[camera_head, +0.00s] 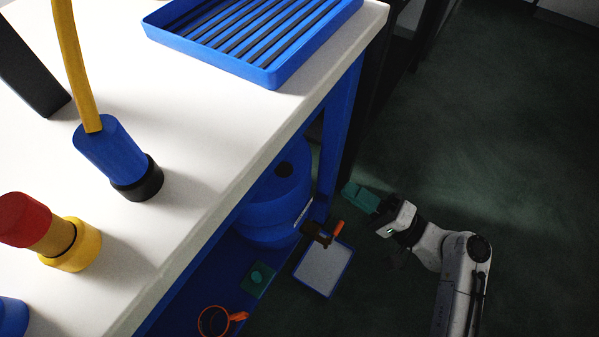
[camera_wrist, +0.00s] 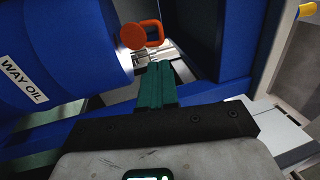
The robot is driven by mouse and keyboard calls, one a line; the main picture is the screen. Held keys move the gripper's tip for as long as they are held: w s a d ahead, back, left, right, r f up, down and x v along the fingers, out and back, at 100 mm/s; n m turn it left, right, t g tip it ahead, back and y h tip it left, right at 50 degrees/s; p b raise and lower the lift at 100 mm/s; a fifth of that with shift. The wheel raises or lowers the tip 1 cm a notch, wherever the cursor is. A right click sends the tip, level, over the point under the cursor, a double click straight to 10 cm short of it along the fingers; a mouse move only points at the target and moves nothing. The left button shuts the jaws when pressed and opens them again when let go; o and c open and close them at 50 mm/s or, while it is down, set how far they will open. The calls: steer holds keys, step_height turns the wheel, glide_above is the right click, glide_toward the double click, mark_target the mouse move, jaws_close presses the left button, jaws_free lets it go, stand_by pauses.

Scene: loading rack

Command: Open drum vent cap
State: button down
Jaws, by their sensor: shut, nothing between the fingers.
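A blue drum (camera_head: 262,212) lies low under the white bench in the head view, partly hidden by the bench edge. In the wrist view the drum (camera_wrist: 60,40) carries a "WAY OIL" label. An orange round knob (camera_wrist: 133,36) and an orange loop-like part (camera_wrist: 153,32) show by its end. My gripper (camera_head: 350,190) is right of the drum, apart from it. Its teal fingers (camera_wrist: 159,70) are shut and empty, below the orange parts in the picture.
A brown fitting with an orange handle (camera_head: 337,229) sits above a pale tray (camera_head: 324,270). An orange ring-shaped item (camera_head: 212,321) lies lower left. Blue frame posts (camera_head: 338,125) stand near the drum. The dark floor (camera_head: 500,150) at right is clear.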

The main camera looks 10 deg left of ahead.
steer(key=shift+y, duration=0.3)
steer(key=b+x, duration=0.1)
steer(key=x, duration=0.3)
steer(key=b+x, duration=0.1)
steer(key=x, duration=0.4)
steer(key=b+x, duration=0.1)
steer(key=x, duration=0.3)
steer(key=shift+w+a+f, duration=0.15)
steer(key=shift+a+f, duration=0.15)
steer(key=shift+f, duration=0.05)
steer(key=shift+r+p, duration=0.15)
steer(key=shift+p, duration=0.25)
